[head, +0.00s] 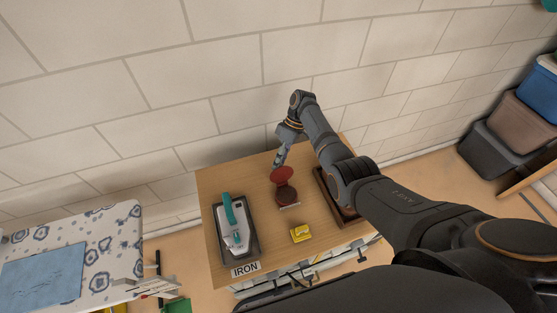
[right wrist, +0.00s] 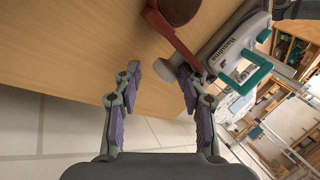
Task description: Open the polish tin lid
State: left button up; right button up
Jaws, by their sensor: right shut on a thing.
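The polish tin (head: 287,195) sits on the wooden table, with dark brown polish showing in its round base. Its red lid (head: 282,175) is raised and tilted back on the wall side of the base. In the right wrist view the lid (right wrist: 174,37) shows nearly edge-on, beside the dark round tin base (right wrist: 178,9). My right gripper (head: 279,160) is at the lid's upper edge, shut on the lid. In the right wrist view its fingers (right wrist: 159,78) stand apart, with the lid's edge at the right fingertip; the exact contact is hard to see. My left gripper is not in view.
An iron (head: 235,225) with a teal handle rests on a dark tray left of the tin, behind an IRON label (head: 245,269). A yellow tin (head: 301,233) is in front. A dark wooden tray (head: 331,196) lies right, partly under my arm. The wall is behind.

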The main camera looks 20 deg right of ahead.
jog(key=v, duration=1.2)
